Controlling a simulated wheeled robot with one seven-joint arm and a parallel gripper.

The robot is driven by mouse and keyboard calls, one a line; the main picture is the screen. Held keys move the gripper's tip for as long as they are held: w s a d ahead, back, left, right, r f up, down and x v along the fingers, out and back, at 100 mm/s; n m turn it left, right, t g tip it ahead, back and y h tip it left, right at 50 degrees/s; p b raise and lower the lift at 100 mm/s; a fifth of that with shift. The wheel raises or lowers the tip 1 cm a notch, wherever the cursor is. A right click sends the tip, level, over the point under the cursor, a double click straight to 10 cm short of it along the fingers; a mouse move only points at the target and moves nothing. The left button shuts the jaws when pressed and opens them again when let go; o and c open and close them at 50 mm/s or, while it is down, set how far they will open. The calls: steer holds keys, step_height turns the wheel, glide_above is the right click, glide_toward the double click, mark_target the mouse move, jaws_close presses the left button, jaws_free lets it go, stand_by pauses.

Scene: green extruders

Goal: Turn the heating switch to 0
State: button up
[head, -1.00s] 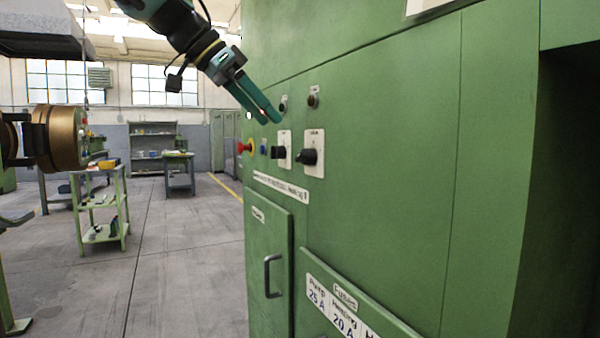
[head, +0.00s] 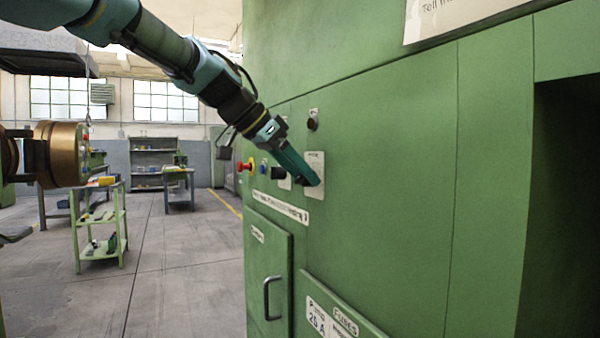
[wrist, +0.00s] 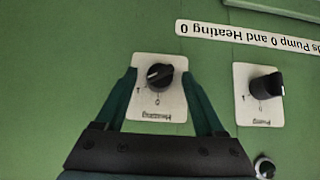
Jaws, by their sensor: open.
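The heating switch (wrist: 159,76) is a black knob on a white plate labelled Heating (wrist: 157,112), upside down in the wrist view. The plate carries a 1 at left and a 0 below the knob. The knob's light mark seems to lie toward the 1 side. My gripper (wrist: 160,80) is open, with one teal finger on each side of the knob; whether they touch it I cannot tell. In the head view my gripper (head: 312,183) is at the heating plate (head: 316,163) and hides most of the knob.
The pump switch (wrist: 267,86) is close beside on its own plate. A red emergency button (head: 243,167) and a dark knob (head: 313,124) are on the same green cabinet (head: 385,180). A door handle (head: 271,298) juts out below.

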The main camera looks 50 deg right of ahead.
jaws_close()
stand_by(0.5)
steer(key=g+p, duration=0.1)
steer(key=n+g+p, duration=0.1)
steer(key=p, duration=0.1)
steer(key=shift+w+r+y, duration=0.1)
steer(key=shift+w+y, duration=0.15)
steer(key=shift+y, duration=0.15)
steer(key=shift+w+d+n+g+y+p, duration=0.1)
steer(key=shift+n+g+y+p, duration=0.2)
steer(key=shift+n+g+p, duration=0.6)
steer(key=g+p, duration=0.1)
steer(key=n+g+p, duration=0.1)
steer(key=g, duration=0.1)
steer(key=shift+w+f, duration=0.15)
steer(key=shift+f, duration=0.1)
steer(key=shift+d+f+n+g+y+p, duration=0.1)
steer(key=shift+f+n+g+y+p, duration=0.15)
steer(key=shift+n+g+p, duration=0.7)
steer(key=shift+g, duration=0.25)
